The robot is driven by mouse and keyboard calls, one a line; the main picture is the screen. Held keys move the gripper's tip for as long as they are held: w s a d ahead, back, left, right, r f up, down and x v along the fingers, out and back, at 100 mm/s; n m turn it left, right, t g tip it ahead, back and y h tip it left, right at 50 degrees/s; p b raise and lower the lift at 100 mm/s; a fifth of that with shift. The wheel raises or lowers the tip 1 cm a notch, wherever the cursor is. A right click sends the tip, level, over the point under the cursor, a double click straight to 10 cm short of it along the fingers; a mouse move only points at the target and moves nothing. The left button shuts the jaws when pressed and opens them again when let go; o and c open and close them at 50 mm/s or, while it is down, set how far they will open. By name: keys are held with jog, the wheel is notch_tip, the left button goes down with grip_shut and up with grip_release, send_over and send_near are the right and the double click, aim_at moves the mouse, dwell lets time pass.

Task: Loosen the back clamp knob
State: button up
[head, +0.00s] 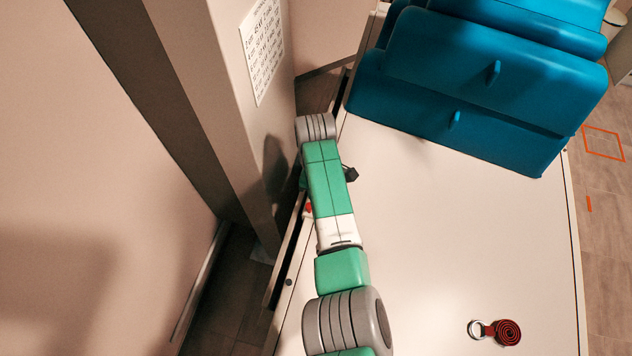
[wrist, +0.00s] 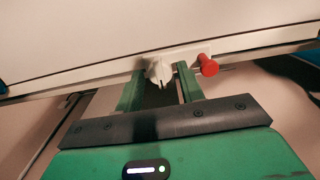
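In the wrist view a white knob (wrist: 159,73) with a dark slot sits on a pale bracket on the rail along the table edge. A red knob (wrist: 208,66) is just right of it; a bit of red also shows beside my arm in the head view (head: 309,207). I cannot tell from any label which is the back clamp knob. My gripper (wrist: 162,74) is open, its green fingers either side of the white knob with small gaps showing. Whether the fingertips reach past the knob's face is unclear. In the head view my arm hides the white knob.
The white table (head: 450,240) lies right of my arm, with blue cushions (head: 490,75) at its far end. A rolled red strap (head: 507,332) lies at the near right. A beige pillar (head: 225,110) stands close on the left, leaving a narrow gap.

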jog(key=shift+o, duration=0.8)
jog(key=shift+r+p, duration=0.8)
jog(key=shift+r, duration=3.1)
